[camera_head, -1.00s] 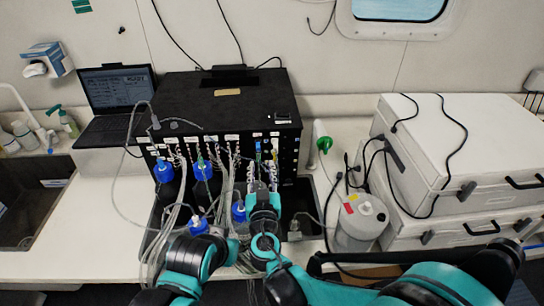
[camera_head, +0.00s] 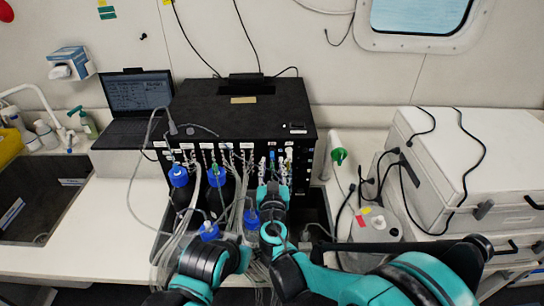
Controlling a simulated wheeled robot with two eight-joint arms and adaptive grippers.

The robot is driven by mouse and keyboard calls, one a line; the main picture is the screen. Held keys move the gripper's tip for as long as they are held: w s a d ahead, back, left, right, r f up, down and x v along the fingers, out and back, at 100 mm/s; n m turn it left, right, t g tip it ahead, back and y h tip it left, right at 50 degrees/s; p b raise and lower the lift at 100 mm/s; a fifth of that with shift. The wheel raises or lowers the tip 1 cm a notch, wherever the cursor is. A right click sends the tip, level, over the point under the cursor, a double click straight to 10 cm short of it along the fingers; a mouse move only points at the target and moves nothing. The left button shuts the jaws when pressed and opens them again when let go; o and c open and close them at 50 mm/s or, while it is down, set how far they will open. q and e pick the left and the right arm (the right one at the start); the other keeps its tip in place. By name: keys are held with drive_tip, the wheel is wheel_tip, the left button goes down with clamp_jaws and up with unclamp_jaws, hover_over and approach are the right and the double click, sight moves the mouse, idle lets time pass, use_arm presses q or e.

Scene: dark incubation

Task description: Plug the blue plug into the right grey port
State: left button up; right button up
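My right gripper (camera_head: 272,190) is up against the front panel of the black box (camera_head: 245,110), low on its right part. Its fingertips are small and partly lost among tubes, so I cannot tell whether they hold anything. A small blue piece (camera_head: 272,157), possibly the blue plug, shows just above the gripper at the panel. Small pale grey fittings (camera_head: 289,152) sit to its right on the panel; which one is the right grey port is too small to tell. My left arm is low in the picture, and its gripper cannot be made out.
Blue-capped bottles (camera_head: 217,178) and a bundle of pale tubes (camera_head: 190,225) crowd the space left of the gripper. A white container (camera_head: 372,228) and large white cases (camera_head: 450,165) stand to the right. A laptop (camera_head: 137,105) and a sink (camera_head: 45,210) are at the left.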

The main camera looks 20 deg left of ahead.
sight(272, 159)
drive_tip(key=shift+x, duration=1.5)
drive_tip(key=shift+b, duration=0.4)
clamp_jaws()
drive_tip(key=shift+s, duration=0.1)
drive_tip(key=shift+v, duration=2.9)
